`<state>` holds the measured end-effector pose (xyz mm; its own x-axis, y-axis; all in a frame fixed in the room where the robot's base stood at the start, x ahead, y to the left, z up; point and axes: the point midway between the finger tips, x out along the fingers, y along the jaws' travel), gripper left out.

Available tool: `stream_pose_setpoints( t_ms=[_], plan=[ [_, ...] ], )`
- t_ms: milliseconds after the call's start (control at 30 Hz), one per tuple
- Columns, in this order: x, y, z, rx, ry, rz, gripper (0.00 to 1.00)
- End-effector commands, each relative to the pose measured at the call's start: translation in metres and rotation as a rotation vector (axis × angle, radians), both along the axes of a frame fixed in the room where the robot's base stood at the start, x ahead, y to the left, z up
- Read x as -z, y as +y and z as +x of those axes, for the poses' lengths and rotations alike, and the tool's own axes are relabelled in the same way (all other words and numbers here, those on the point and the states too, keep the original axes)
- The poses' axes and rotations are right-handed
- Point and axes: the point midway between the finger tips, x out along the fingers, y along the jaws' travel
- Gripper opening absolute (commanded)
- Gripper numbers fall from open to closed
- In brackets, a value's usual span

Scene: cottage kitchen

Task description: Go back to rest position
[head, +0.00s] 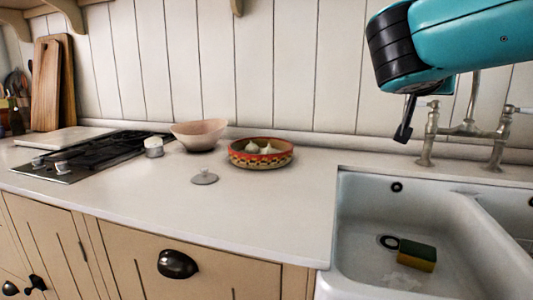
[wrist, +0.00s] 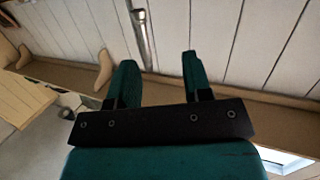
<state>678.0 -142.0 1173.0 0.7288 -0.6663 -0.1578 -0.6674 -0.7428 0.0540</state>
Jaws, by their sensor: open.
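My gripper (head: 404,132) hangs at the upper right in the head view, in front of the plank wall and left of the tap, well above the counter and sink. In the wrist view my gripper (wrist: 156,80) shows two green fingers spread apart with nothing between them. Its fingers face the plank wall and a metal pipe or rod (wrist: 143,35).
A patterned bowl (head: 260,162) holds garlic-like bulbs. Beside it are a pink bowl (head: 200,135), a grey lid (head: 205,177) and a hob (head: 95,155). The sink (head: 350,230) holds a sponge (head: 417,254). A tap (head: 468,128) stands behind. The front counter is clear.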

Motion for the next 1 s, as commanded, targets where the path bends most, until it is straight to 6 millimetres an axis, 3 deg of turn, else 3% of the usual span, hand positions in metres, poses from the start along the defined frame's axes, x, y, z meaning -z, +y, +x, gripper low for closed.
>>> stream_pose_setpoints(
  t_ms=[167,300,400,500,700,767,800,1000],
  plan=[
    [0.094,0.045,-0.017,-0.320,0.369,0.159,0.46],
    [0.164,0.098,-0.073,-0.616,0.689,0.263,0.46],
    [0.197,0.130,-0.124,-0.812,0.879,0.314,0.46],
    [0.217,0.153,-0.172,-0.977,1.027,0.348,0.46],
    [0.235,0.182,-0.263,-1.274,1.254,0.385,0.46],
    [0.230,0.187,-0.284,-1.346,1.302,0.389,0.46],
    [0.211,0.187,-0.280,-1.338,1.294,0.387,0.46],
    [0.160,0.187,-0.279,-1.334,1.291,0.388,0.46]
  ],
)
